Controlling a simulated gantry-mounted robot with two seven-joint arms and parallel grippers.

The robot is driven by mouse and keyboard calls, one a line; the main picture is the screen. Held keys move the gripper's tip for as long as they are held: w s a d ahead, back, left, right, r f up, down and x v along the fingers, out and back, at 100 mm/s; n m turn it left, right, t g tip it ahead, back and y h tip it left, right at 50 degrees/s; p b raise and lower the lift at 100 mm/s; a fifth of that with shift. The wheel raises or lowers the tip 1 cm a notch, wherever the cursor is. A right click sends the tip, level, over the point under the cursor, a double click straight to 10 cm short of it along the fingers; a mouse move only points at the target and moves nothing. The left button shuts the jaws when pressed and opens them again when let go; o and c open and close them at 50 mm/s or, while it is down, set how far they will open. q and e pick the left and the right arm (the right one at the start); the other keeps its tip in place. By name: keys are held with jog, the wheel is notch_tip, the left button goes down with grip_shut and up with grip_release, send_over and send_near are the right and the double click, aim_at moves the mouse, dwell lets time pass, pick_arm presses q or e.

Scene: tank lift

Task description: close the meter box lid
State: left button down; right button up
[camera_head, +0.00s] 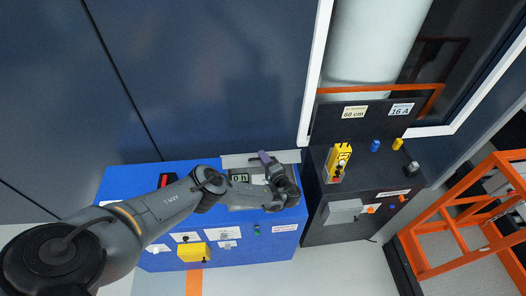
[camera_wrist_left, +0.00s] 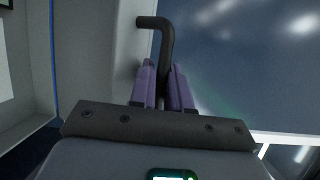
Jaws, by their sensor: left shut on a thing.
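The meter box (camera_head: 243,207) is a grey housing with a small display, on top of the blue cabinet in the head view. Its pale lid (camera_head: 236,161) appears raised at the back of the box. My left gripper (camera_head: 265,158) reaches over the box from the left, with its purple fingertips at the lid's right part. In the left wrist view the fingers (camera_wrist_left: 163,85) are shut on a dark bent handle (camera_wrist_left: 158,22), whose top end sticks out beyond them. My arm and wrist hide part of the box and lid. My right gripper is not in view.
The blue cabinet (camera_head: 275,243) carries white labels and a yellow block (camera_head: 194,251) on its front. A dark cabinet (camera_head: 325,232) with a yellow device (camera_head: 338,161) and knobs stands to the right. An orange frame (camera_head: 445,215) is farther right. A dark wall rises behind.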

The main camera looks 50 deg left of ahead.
pick_arm(q)
jog(key=shift+s+f, duration=0.1)
jog(key=shift+f, duration=0.05)
jog(key=c, duration=1.4)
grip_release()
jog(key=shift+c, duration=0.2)
jog(key=shift+d, duration=0.1)
jog(key=shift+d, duration=0.45)
jog(key=o, duration=1)
jog(key=d, duration=0.3)
jog(key=s+d+r, duration=0.1)
jog(key=d, duration=0.1)
jog(key=shift+s+d, duration=0.1)
jog(key=shift+d, duration=0.2)
jog(key=d, duration=0.4)
jog(key=shift+s+d+f, duration=0.1)
jog(key=shift+d+f, duration=0.2)
jog(key=shift+d, duration=0.1)
jog(key=c, duration=1)
jog(key=shift+s+a, duration=0.2)
jog(key=shift+s, duration=0.05)
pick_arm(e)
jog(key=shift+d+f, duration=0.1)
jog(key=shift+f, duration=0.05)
